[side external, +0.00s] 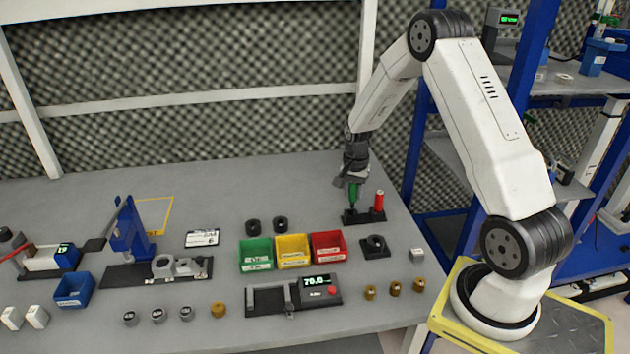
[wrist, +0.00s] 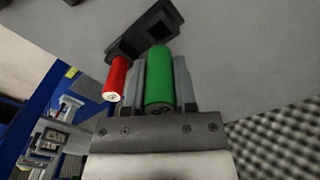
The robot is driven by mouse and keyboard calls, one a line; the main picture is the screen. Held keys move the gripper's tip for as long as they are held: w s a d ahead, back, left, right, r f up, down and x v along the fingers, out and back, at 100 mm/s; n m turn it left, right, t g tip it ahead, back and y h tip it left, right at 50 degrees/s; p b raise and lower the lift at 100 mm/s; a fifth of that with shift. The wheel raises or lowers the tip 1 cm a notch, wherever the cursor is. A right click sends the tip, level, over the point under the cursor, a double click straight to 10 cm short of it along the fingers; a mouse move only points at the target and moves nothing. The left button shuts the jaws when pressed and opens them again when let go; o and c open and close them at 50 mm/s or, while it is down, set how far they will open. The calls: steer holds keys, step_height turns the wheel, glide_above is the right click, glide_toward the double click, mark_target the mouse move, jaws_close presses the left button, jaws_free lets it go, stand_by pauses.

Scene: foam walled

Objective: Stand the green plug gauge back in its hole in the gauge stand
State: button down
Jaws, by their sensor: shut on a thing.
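The green plug gauge (side external: 353,193) is held upright between the fingers of my gripper (side external: 352,184), above the left part of the gauge stand. In the wrist view the green plug gauge (wrist: 159,78) sits between the two grey fingers of my gripper (wrist: 159,85). The black gauge stand (side external: 362,216) is on the bench; it also shows in the wrist view (wrist: 130,42), with a square opening at its far end. The red plug gauge (side external: 379,201) stands upright in the stand's right part. The lower tip of the green gauge is close to the stand; I cannot tell if it has entered the hole.
Green (side external: 256,254), yellow (side external: 292,251) and red (side external: 328,246) bins stand to the left in front. A black block with a ring (side external: 375,246) lies just in front of the stand. The red gauge is close beside my fingers. The bench behind is clear.

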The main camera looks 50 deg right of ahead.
mark_target(352, 207)
steer(key=shift+f, duration=0.45)
steer(key=shift+f, duration=1.9)
stand_by(1.6)
steer(key=shift+c, duration=1.6)
jaws_free()
steer(key=shift+r, duration=0.2)
steer(key=shift+r, duration=3.75)
